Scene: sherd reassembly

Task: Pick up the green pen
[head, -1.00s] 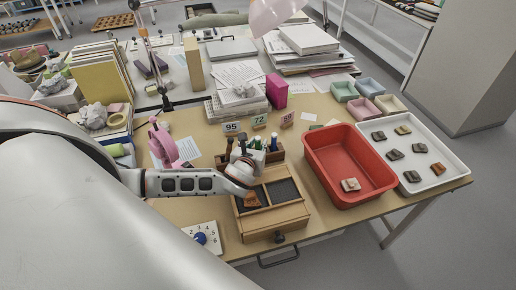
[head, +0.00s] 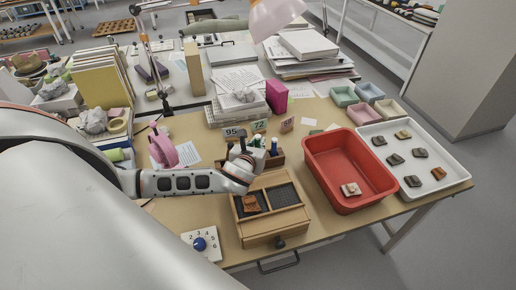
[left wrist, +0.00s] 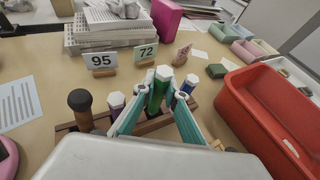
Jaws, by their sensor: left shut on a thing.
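The green pen (left wrist: 158,90), with a pale hexagonal cap, stands upright between the fingers of my left gripper (left wrist: 161,96) in the left wrist view. The gripper is shut on it. The pen's lower end is hidden, so I cannot tell whether it is still in the wooden pen holder (left wrist: 68,129). In the head view my left gripper (head: 242,158) is at the holder (head: 276,158) and hides part of it. My right gripper is in neither view.
A blue pen (left wrist: 187,86), a purple pen (left wrist: 116,103) and a dark round-topped handle (left wrist: 80,105) stand close beside the gripper. Number cards 95 (left wrist: 100,59) and 72 (left wrist: 146,52) are behind. A wooden box (head: 283,221) and red tub (head: 351,205) are nearby.

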